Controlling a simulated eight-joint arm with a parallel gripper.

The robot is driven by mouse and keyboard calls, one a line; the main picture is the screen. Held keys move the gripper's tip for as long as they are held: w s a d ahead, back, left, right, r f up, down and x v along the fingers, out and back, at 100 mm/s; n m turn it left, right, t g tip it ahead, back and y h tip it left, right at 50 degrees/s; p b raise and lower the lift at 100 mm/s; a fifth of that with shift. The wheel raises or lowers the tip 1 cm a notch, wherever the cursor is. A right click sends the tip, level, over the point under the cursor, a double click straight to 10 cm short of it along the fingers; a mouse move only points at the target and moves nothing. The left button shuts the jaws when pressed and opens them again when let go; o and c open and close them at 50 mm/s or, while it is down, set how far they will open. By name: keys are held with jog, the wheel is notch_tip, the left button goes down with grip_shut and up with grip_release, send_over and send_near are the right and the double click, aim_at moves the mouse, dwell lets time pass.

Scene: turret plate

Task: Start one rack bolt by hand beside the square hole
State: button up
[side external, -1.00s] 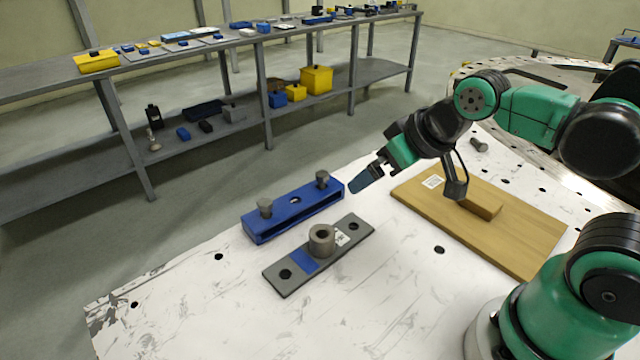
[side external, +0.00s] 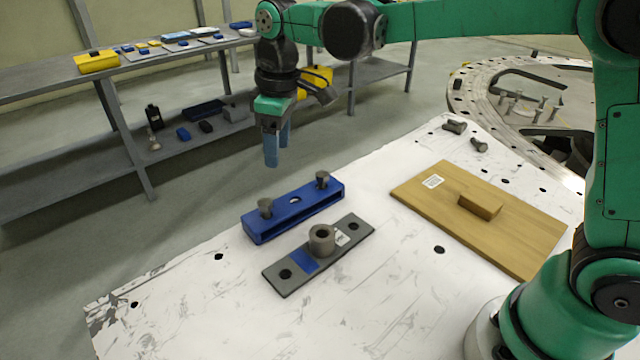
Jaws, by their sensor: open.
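A blue rack (side external: 297,214) lies on the white table. Two grey bolts stand upright in its top, a left bolt (side external: 265,207) and a right bolt (side external: 322,180). A hole shows between them; its shape is too small to tell. My gripper (side external: 277,155) points down above and behind the rack, apart from it. It is open and nothing shows between its fingers. In front of the rack lies a grey plate (side external: 345,243) with a raised round collar (side external: 322,238), a hole near each end and a blue patch. No square hole can be made out.
A wooden board (side external: 530,226) with a wooden block (side external: 480,206) lies to the right. Loose grey parts (side external: 479,145) lie at the table's far end. A round turret plate (side external: 500,85) with several upright pins stands beyond. The front left table (side external: 190,310) is clear.

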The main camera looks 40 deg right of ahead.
aim_at(264, 202)
jog(key=shift+n+g, duration=0.7)
jog(key=shift+n, duration=0.1)
jog(key=w+a+f, duration=0.2)
jog(key=shift+w+a+f, duration=0.1)
jog(key=shift+a+f, duration=0.1)
jog(key=shift+f, duration=4.05)
jog(key=shift+c, duration=0.2)
grip_shut()
jog(key=shift+r, duration=2.25)
jog(key=s+d+r, duration=0.2)
jog(key=s+d, duration=0.8)
jog(key=d, duration=0.1)
jog(key=shift+s+d+f, duration=0.1)
jog(key=shift+s+f, duration=0.05)
jog(key=shift+f, duration=2.6)
